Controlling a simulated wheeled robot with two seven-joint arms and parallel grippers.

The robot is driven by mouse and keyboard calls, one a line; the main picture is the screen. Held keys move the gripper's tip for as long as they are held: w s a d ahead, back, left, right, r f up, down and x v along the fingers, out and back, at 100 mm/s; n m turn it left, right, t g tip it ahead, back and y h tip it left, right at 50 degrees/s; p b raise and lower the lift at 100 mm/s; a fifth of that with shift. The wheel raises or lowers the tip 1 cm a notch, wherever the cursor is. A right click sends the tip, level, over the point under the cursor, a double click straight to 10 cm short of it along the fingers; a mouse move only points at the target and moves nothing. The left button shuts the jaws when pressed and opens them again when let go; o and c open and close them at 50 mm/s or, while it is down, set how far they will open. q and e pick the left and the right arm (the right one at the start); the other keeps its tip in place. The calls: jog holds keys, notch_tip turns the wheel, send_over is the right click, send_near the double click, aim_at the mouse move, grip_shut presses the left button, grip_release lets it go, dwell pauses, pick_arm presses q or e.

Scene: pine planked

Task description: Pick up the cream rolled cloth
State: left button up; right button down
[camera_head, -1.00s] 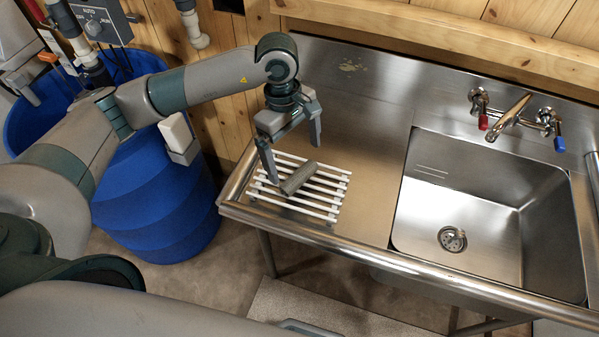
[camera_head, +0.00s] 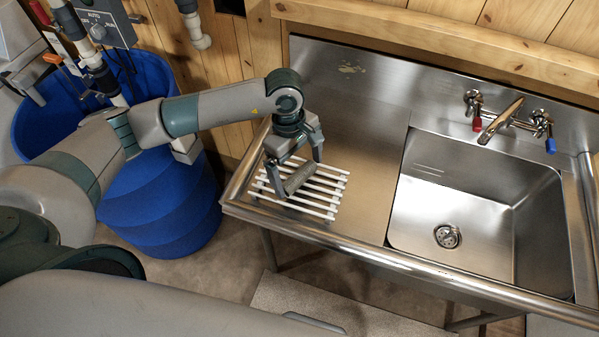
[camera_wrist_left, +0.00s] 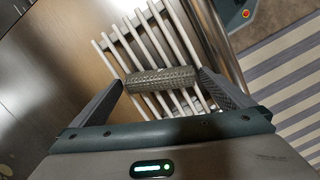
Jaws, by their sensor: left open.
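A grey rolled cloth (camera_head: 299,178) with a textured surface lies on a white slatted rack (camera_head: 322,207); it looks grey rather than cream. My left gripper (camera_head: 301,181) is open and low over the rack, one finger at each end of the roll. In the left wrist view the roll (camera_wrist_left: 160,78) lies across the slats between the two fingertips (camera_wrist_left: 161,80), with small gaps seeming to show at its ends. Whether the fingers are fully down at its height I cannot tell. My right gripper is not in view.
The rack stands on the left part of a steel counter (camera_head: 366,160). A sink basin (camera_head: 470,195) with a faucet (camera_head: 505,120) is to the right. A raised rim runs along the front edge. A blue barrel (camera_head: 165,215) stands left of the counter. Steel between rack and basin is clear.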

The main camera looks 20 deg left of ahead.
pick_arm(q)
jog(key=shift+f, duration=0.25)
jog(key=c, duration=1)
jog(key=shift+r, duration=0.1)
